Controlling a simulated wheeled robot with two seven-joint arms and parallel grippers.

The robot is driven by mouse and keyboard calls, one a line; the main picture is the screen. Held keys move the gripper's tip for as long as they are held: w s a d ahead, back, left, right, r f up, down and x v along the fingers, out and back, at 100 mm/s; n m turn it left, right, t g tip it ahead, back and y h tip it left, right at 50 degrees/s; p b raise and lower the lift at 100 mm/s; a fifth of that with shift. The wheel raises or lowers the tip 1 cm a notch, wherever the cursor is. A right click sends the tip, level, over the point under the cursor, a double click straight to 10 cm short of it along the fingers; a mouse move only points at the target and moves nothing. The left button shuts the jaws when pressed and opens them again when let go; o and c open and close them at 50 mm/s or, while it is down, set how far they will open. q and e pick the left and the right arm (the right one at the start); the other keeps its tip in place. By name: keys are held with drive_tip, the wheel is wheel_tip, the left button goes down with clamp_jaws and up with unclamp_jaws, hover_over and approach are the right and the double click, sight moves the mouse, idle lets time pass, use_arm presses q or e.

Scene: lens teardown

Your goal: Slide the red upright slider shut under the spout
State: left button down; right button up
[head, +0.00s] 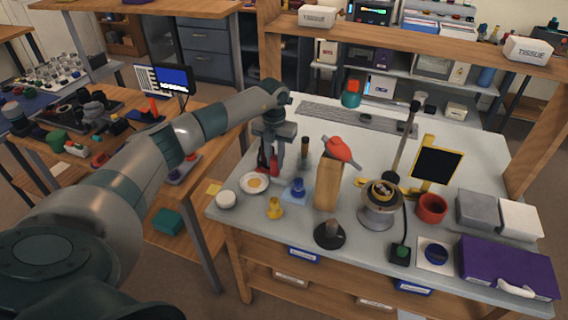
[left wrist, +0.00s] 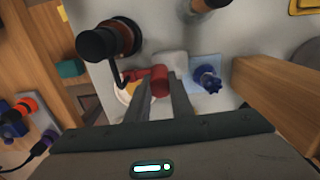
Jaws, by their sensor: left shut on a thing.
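My left gripper (head: 274,170) points down at the left part of the grey bench top and is shut on the red upright slider (left wrist: 160,80). In the left wrist view the slider's red round part sits between the two fingertips, with a red arm reaching left from it. A dark, brown-red cylinder (left wrist: 108,40) with a black end and a thin black bent piece stands beside it; it may carry the spout, but I cannot tell. A white saucer (head: 244,187) with a yellow-orange centre is just below the gripper in the head view. My right gripper is not in view.
A blue knob (head: 298,191) on a pale blue pad and a yellow piece (head: 274,209) stand close by. A wooden block (head: 327,185) with a red top stands to the right. A dark-handled tool (head: 305,147) stands behind. A white round pot (head: 226,200) is near the left edge.

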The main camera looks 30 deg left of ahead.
use_arm(q)
drive_tip(key=shift+s+a, duration=0.1)
drive_tip(key=shift+a, duration=0.2)
drive_tip(key=c, duration=1.9)
unclamp_jaws()
drive_tip(key=o, duration=0.3)
drive_tip(key=shift+a, duration=0.1)
drive_tip(key=shift+o, duration=0.2)
